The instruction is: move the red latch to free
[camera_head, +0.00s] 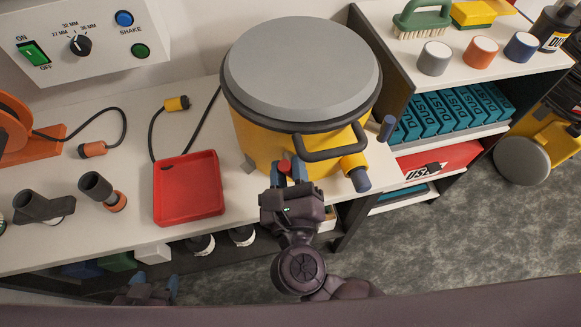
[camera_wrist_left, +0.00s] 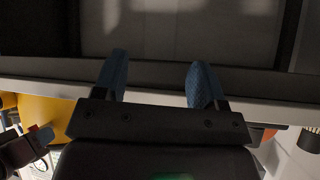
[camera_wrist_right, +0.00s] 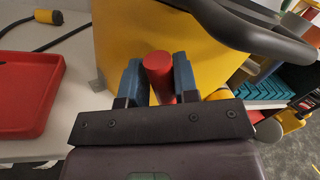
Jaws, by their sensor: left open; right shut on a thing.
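The red latch (camera_head: 284,166) sits low on the front of the yellow drum (camera_head: 242,128) with the grey lid (camera_head: 302,62). My right gripper (camera_head: 289,174) is shut on the latch. In the right wrist view the red latch (camera_wrist_right: 158,72) stands as a rounded red knob between the blue fingertips of my right gripper (camera_wrist_right: 157,82); its base is partly hidden by the gripper. My left gripper (camera_head: 147,289) is low at the bottom left, below the bench edge and partly cut off. In the left wrist view it (camera_wrist_left: 158,85) is open and empty.
A red tray (camera_head: 190,188) lies left of the drum. A shelf with blue boxes (camera_head: 440,115) stands at the right.

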